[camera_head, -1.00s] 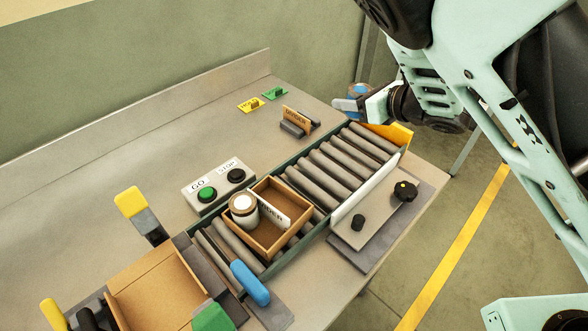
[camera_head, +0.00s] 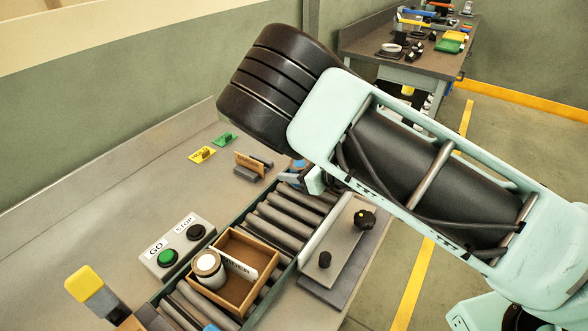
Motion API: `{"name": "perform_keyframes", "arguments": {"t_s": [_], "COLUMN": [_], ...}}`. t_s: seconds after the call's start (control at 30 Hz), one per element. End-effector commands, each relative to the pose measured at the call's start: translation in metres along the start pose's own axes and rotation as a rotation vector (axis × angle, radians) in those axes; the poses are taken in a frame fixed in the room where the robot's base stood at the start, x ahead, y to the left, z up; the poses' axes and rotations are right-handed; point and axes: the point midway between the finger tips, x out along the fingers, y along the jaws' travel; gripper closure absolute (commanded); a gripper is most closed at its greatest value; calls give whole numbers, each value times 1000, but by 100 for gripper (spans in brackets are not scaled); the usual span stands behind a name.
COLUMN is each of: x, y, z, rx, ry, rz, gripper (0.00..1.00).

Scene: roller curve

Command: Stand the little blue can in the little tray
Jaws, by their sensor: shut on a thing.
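A small wooden tray (camera_head: 262,283) with a white label sits on the roller track, and a white-topped can (camera_head: 208,268) stands inside it at the left. Part of the tray beside that can is open. My gripper (camera_head: 299,172) is at the far end of the rollers, mostly hidden behind my arm. It is shut on the little blue can (camera_head: 297,164), of which only a small blue part shows. I cannot tell how upright the can is.
The roller track (camera_head: 290,217) curves past a GO/STOP button box (camera_head: 178,244) and a plate with black knobs (camera_head: 338,250). A yellow-topped post (camera_head: 84,283) stands at lower left. A small wooden sign (camera_head: 249,164) and yellow (camera_head: 202,154) and green tags are behind.

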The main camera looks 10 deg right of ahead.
Motion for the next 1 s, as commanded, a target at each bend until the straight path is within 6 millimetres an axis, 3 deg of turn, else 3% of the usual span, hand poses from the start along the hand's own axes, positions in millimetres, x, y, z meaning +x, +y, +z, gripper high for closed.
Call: {"name": "perform_keyframes", "arguments": {"t_s": [0.27,0.3,0.37,0.77,1.0], "x": [2,1,1,-2,-45], "y": [0,0,0,0,0], "z": [-4,-3,-2,1,-3], "rx": [-1,-1,-1,0,0], "ry": [0,0,0,1,2], "rz": [1,1,1,0,-3], "gripper": [83,51,35,35,35]}}
